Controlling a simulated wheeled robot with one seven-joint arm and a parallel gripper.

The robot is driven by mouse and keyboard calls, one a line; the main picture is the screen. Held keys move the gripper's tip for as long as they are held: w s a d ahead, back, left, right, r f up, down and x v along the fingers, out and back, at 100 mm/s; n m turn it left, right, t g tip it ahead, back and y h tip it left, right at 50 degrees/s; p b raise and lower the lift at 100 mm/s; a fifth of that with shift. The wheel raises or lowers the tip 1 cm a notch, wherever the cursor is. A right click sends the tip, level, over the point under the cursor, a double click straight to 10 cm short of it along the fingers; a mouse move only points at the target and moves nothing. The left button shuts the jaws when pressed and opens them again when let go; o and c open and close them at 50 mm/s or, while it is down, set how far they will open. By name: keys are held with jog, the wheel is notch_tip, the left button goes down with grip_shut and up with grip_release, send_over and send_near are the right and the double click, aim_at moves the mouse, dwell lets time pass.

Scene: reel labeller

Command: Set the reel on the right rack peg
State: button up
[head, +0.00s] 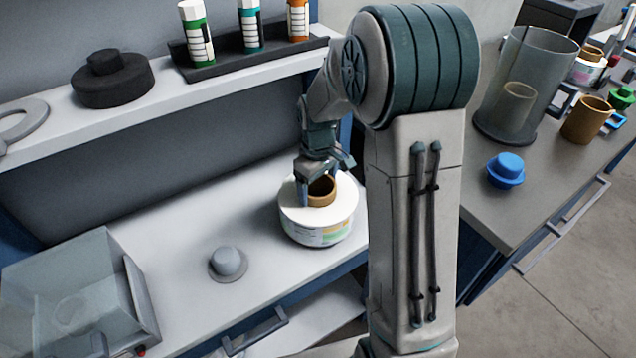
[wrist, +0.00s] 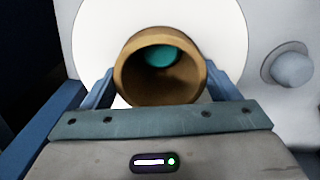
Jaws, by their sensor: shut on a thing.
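The reel (head: 310,226) is a white roll with a printed, coloured side and a brown core tube. It is at the right end of the white bench top, upright with its core facing up. My gripper (head: 322,178) is above it, shut on the brown core; in the wrist view the fingers lie on both sides of the core (wrist: 125,75). A teal round peg top (wrist: 160,55) shows inside the core, so the reel appears to be over it. I cannot tell whether the reel rests on the bench. A bare grey peg (head: 228,262) stands left of the reel.
A clear-lidded box (head: 75,295) is at the bench's left end. A shelf behind holds a black flanged disc (head: 112,80) and several bottles in a dark tray (head: 225,66). On the right bench are a clear cylinder (head: 525,80), a blue knob (head: 505,170) and a brown tube (head: 587,120).

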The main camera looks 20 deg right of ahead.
jog(key=shift+f+b, duration=0.3)
jog(key=shift+f, duration=0.15)
jog(key=o, duration=2)
jog(key=shift+c, duration=0.2)
jog(key=shift+s+f, duration=0.1)
notch_tip(320, 180, up, 14)
jog(key=p, duration=0.1)
jog(key=s+r+m+t+p, duration=0.1)
jog(key=s+r+m+p, duration=0.1)
jog(key=s, duration=0.8)
jog(key=s+r+m+t+p, duration=0.1)
jog(key=s+r+m+p, duration=0.2)
jog(key=s, duration=0.7)
jog(key=shift+s+r+m+t+p, duration=0.2)
jog(key=shift+s+m+t+p, duration=0.15)
jog(key=shift+m, duration=0.55)
